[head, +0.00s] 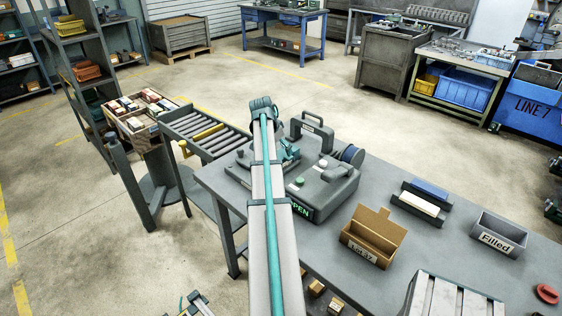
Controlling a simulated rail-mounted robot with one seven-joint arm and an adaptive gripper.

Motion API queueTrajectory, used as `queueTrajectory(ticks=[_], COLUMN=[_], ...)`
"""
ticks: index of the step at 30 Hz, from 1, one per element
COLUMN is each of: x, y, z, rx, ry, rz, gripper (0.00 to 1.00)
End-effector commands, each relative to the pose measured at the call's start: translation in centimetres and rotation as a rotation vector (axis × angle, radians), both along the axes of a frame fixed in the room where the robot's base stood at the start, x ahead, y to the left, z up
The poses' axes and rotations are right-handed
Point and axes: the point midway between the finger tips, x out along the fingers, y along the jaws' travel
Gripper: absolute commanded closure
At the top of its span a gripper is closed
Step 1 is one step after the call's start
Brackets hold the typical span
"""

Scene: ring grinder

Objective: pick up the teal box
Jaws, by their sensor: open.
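I cannot make out a teal box in the head view. Small boxes in red, white and dark colours lie in an open crate (153,124) at the left, too small to tell whether one is teal. My arm reaches from the bottom middle up over the grey machine. I cannot make out my gripper's fingers. A small teal and grey part (288,152) shows beside the arm above the machine, and I cannot tell what it belongs to.
The grey machine (325,196) with a lit "OPEN" sign stands on the table (340,283). A roller conveyor (203,134) leads from the crate towards the table.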

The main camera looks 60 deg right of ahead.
Motion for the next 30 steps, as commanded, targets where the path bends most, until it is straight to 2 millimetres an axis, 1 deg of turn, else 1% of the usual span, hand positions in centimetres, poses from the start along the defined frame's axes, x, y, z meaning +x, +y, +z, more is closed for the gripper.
queueTrajectory(ticks=[5,15,19,25,29,30], x=[-0.2,-0.6,-0.6,-0.6,-0.6,-0.6], y=[-0.4,-1.9,-2.0,-2.0,-2.0,-2.0], z=[-0.9,-4.4,-4.9,-5.0,-5.0,-5.0], rx=[0.002,0.001,0.001,0.001,0.001,0.001], ry=[0.001,0.001,0.0,0.0,0.0,0.0], rz=[-0.001,0.0,0.0,0.0,0.001,0.001], gripper=[0.0,0.0,0.0,0.0,0.22,0.28])
